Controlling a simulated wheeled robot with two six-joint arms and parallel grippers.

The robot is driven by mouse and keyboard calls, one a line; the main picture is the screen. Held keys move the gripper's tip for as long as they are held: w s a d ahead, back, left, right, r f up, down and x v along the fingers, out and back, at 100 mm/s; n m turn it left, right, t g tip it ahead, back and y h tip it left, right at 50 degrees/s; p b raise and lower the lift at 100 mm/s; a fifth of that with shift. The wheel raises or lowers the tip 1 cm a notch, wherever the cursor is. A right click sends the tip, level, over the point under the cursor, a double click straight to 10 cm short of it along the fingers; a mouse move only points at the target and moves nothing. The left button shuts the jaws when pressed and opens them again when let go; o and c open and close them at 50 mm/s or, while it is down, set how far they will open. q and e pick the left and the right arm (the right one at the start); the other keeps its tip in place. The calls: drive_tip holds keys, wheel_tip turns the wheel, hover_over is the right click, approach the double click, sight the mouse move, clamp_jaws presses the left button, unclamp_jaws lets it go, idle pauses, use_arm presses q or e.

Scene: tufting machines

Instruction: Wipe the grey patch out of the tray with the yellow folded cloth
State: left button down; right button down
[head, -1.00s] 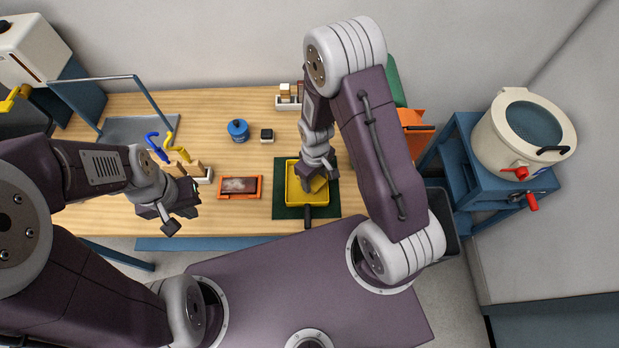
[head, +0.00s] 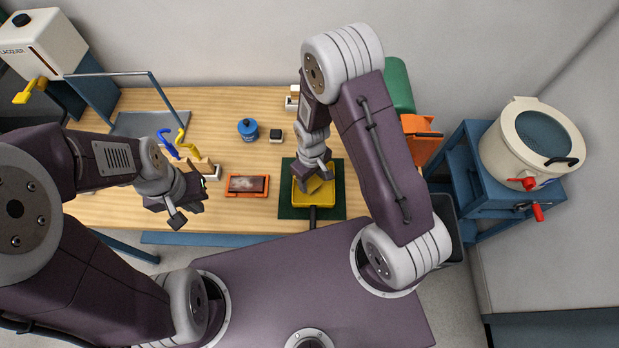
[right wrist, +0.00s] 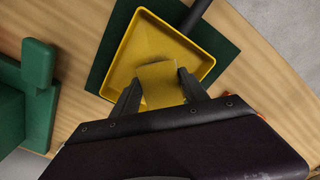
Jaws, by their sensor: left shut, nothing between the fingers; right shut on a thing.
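The yellow tray (head: 325,200) lies on a green mat (head: 285,211), with a dark handle toward me; the tray also shows in the right wrist view (right wrist: 150,32). My right gripper (head: 309,182) is shut on the yellow folded cloth (head: 316,186) inside the tray. In the right wrist view the cloth (right wrist: 160,86) sits between the two dark fingers, over the tray floor. A faint grey patch (right wrist: 152,58) shows beside the cloth's far edge; the cloth may hide part of it. My left gripper (head: 190,207) is shut and empty, left of the tray.
An orange-framed tray (head: 247,186) lies left of the mat. A blue tin (head: 247,130) and a small dark block (head: 275,135) stand behind it. Blue and yellow hooked tools (head: 181,148) are near my left gripper. A cream pot (head: 530,145) stands at right, off the table.

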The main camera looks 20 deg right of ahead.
sight(321, 181)
drive_tip(key=shift+s+d+r, duration=0.1)
drive_tip(key=shift+s+d, duration=0.15)
drive_tip(key=shift+d, duration=0.5)
drive_tip(key=shift+s+d, duration=0.2)
drive_tip(key=shift+d, duration=0.5)
drive_tip(key=shift+r+p, duration=0.15)
drive_tip(key=shift+p, duration=0.15)
drive_tip(key=shift+w+a, duration=0.3)
drive_tip(key=shift+a, duration=0.6)
drive_tip(key=shift+w+a, duration=0.25)
drive_tip(key=shift+a, duration=0.65)
drive_tip(key=shift+r, duration=0.15)
wheel_tip(321, 181, up, 6)
drive_tip(key=p, duration=0.5)
drive_tip(key=shift+p, duration=0.3)
wheel_tip(321, 181, up, 3)
drive_tip(key=p, duration=0.2)
drive_tip(key=shift+p, duration=0.3)
